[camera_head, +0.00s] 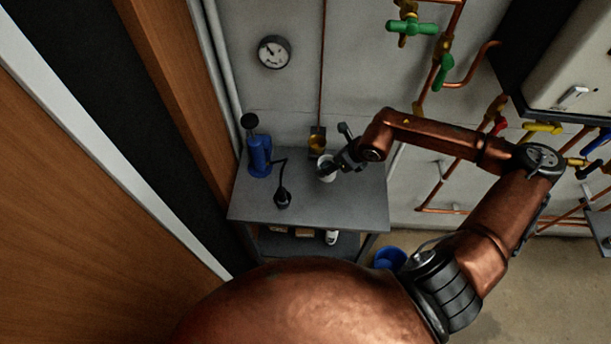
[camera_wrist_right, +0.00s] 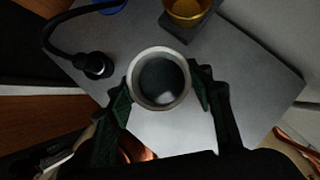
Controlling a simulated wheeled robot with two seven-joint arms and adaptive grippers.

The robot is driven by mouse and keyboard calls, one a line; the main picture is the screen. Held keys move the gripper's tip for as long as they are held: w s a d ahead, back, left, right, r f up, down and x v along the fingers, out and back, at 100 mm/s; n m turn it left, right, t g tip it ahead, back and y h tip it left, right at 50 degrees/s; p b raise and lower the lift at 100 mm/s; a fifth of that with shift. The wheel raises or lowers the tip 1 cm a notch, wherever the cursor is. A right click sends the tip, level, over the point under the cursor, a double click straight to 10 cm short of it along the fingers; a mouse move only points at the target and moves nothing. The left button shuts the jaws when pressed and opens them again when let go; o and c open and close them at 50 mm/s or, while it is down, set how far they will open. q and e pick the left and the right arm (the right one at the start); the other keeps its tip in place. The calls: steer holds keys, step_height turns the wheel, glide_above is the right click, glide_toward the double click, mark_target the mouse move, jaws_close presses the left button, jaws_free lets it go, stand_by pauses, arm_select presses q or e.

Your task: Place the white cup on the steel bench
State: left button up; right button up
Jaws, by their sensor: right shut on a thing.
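The white cup (camera_head: 326,172) is at my right gripper (camera_head: 340,163), over the grey steel bench (camera_head: 300,211). In the right wrist view the cup (camera_wrist_right: 159,79) is seen from above, upright, with a dark inside. The fingers of my right gripper (camera_wrist_right: 163,95) are shut on its two sides. The bench top (camera_wrist_right: 255,75) lies under it. I cannot tell whether the cup's base touches the bench or is a little above it. My left gripper is not in view.
A blue pump (camera_head: 259,156) with a black hose and black end piece (camera_head: 282,198) stands on the bench's left side. A yellow cup-like thing (camera_head: 317,145) is at the back. A blue bucket (camera_head: 390,258) stands on the floor. The front right bench top is clear.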

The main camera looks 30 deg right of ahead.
steer(key=w+a, duration=0.1)
steer(key=w+a+f, duration=0.1)
steer(key=a, duration=0.1)
steer(key=shift+w+f+p, duration=0.15)
steer(key=shift+w+p, duration=0.2)
steer(key=shift+w, duration=0.05)
steer(key=x, duration=0.3)
steer(key=p+x, duration=0.1)
steer(key=x, duration=0.2)
steer(key=s+a+x, duration=0.1)
steer(key=x, duration=0.3)
steer(key=shift+a+f+p, duration=0.1)
steer(key=shift+p, duration=0.3)
steer(key=shift+f, duration=0.2)
steer(key=shift+s+f, duration=0.1)
steer(key=shift+f, duration=0.05)
steer(key=o, duration=1.2)
steer(key=shift+o, duration=0.2)
